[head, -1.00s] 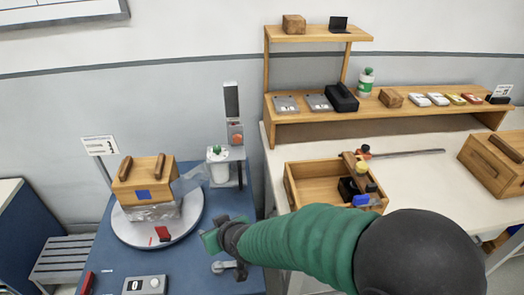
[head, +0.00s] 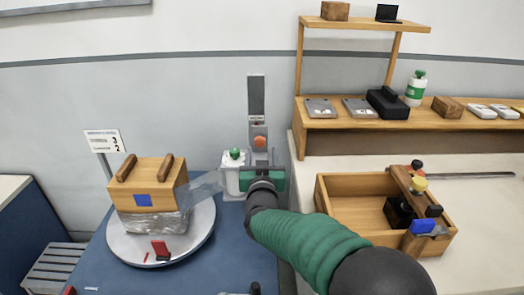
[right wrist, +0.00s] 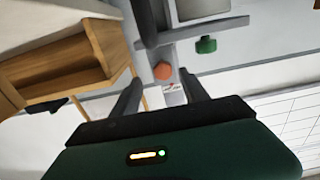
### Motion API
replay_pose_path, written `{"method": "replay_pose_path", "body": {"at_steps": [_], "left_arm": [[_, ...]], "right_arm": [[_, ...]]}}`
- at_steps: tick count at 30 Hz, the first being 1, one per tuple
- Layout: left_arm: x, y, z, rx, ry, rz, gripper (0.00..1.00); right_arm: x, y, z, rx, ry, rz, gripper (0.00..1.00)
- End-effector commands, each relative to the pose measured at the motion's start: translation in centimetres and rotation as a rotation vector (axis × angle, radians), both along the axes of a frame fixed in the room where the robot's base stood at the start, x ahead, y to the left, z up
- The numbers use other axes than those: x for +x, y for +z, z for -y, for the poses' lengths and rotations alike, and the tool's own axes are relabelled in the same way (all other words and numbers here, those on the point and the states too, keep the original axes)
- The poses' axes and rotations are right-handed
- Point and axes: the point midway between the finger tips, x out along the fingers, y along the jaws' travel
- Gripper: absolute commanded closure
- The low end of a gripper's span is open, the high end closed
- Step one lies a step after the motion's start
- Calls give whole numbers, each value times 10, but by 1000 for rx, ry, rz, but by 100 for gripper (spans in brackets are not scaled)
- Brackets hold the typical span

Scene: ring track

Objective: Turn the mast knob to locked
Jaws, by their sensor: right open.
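The mast (head: 256,98) is a grey upright post at the back of the blue table, with an orange-red round knob (head: 260,142) on its front. A small label is just above the knob. My right gripper (head: 258,166) is just below and in front of the knob, open and empty. In the right wrist view the orange knob (right wrist: 163,71) shows ahead, between and beyond the spread fingers of the right gripper (right wrist: 160,90), apart from them. The knob's setting cannot be read. My left gripper is not in view.
A white canister with a green knob (head: 235,154) stands just left of the mast. A film-wrapped wooden box (head: 148,186) sits on a round turntable (head: 190,237) at left. A wooden tray (head: 335,200) and shelf (head: 345,125) are on the right.

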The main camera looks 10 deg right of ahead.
Motion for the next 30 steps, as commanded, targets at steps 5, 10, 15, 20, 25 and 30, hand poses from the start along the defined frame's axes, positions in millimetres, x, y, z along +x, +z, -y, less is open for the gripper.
{"method": "replay_pose_path", "body": {"at_steps": [5, 10, 15, 20, 25, 30], "left_arm": [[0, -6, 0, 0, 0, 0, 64], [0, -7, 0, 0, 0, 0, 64], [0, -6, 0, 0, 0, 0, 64], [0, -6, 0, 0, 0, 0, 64], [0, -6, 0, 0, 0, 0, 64], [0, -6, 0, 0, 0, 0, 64]], "right_arm": [[32, -1, 5, -1, 0, 1, 48], [43, 0, 8, -1, 1, 0, 48], [43, 0, 8, -1, 1, 0, 48], [43, 0, 8, -1, 1, 0, 63], [43, 0, 8, 0, 1, -1, 86], [43, 0, 8, 0, 1, -1, 100]]}}
